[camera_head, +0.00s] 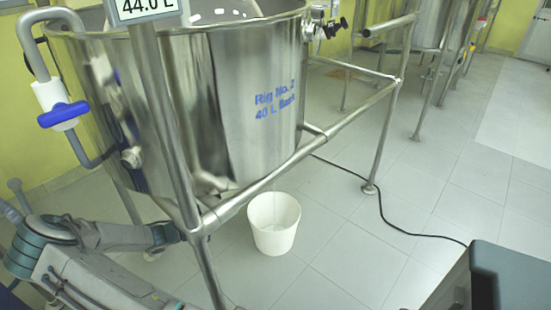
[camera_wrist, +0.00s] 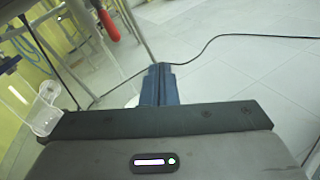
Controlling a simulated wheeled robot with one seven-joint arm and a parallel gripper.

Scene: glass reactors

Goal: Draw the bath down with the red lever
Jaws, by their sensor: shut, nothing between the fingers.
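The bath (camera_head: 215,100) is a large polished steel vessel marked "Rig No. 2" in blue, held in a tubular steel frame. A display (camera_head: 147,8) above it reads 44.0 L. The red lever (camera_wrist: 107,24) shows in the wrist view at the upper left, beyond and left of my gripper's fingertips. It is not visible in the head view. My gripper (camera_wrist: 158,84) is shut and empty, its blue fingers together. In the head view my arm reaches low from the left, its end partly hidden by a frame leg. A white bucket (camera_head: 273,224) stands on the floor below the bath.
A blue-handled valve (camera_head: 62,114) sits on the pipe at the bath's left. A steel frame leg (camera_head: 206,270) stands close to my gripper. A black cable (camera_head: 385,212) crosses the tiled floor. A clear vessel (camera_wrist: 42,112) shows at the wrist view's left. Floor right of the bucket is open.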

